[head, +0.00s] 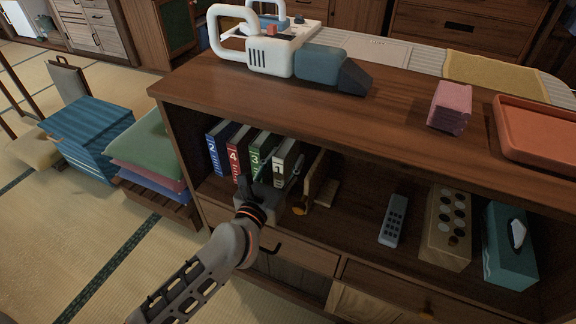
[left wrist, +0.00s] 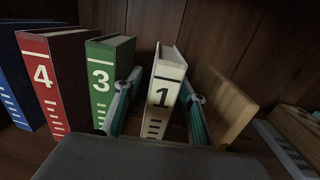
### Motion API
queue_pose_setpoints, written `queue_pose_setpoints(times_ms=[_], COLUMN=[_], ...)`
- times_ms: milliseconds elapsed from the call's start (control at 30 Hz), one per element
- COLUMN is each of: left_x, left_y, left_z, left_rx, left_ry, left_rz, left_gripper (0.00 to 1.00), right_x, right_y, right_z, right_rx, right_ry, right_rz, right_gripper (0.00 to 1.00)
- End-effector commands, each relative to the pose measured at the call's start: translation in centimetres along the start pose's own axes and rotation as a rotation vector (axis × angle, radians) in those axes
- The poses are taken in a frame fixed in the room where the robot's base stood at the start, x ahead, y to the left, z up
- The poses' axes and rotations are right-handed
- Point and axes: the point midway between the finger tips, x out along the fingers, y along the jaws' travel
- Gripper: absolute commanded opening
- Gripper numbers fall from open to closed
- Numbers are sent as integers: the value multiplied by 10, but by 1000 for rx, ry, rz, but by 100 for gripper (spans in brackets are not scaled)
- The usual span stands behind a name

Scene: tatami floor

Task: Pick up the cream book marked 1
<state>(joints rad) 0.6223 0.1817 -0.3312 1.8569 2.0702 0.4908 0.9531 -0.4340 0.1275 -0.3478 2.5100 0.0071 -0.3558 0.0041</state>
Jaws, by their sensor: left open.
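The cream book marked 1 (head: 286,160) stands upright on the shelf, at the right end of a row of books. It also shows in the left wrist view (left wrist: 165,88), its spine facing me. My left gripper (head: 271,177) is open at the spine. In the left wrist view its two fingers (left wrist: 160,97) lie on either side of the book, with a gap visible on each side. The left finger is between the green book marked 3 (left wrist: 104,78) and the cream book. The right gripper is not in view.
The red book marked 4 (left wrist: 57,85) and the blue book (head: 216,146) stand further left. A wooden bookend (left wrist: 226,98) is close on the right. A grey remote (head: 393,220) lies further right on the shelf. The cabinet top (head: 400,110) overhangs the books.

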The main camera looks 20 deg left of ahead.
Motion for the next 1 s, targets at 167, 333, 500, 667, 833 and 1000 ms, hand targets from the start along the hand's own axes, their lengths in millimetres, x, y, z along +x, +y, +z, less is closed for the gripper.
queue_pose_setpoints(times_ms=[167,333,500,667,833,1000], left_x=[9,28,50,58,59,59], left_y=[0,0,0,-1,-1,-1], left_z=[-2,-7,-7,-5,-3,-3], left_rx=[2,1,3,2,3,3], left_ry=[1,4,4,2,0,0], left_rz=[0,1,0,0,-1,-1], left_gripper=[40,40,40,40,40,6], right_x=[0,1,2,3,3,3], right_y=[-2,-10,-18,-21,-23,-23], right_z=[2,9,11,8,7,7], right_rx=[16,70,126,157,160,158], right_ry=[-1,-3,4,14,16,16], right_rz=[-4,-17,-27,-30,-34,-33], right_gripper=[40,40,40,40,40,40])
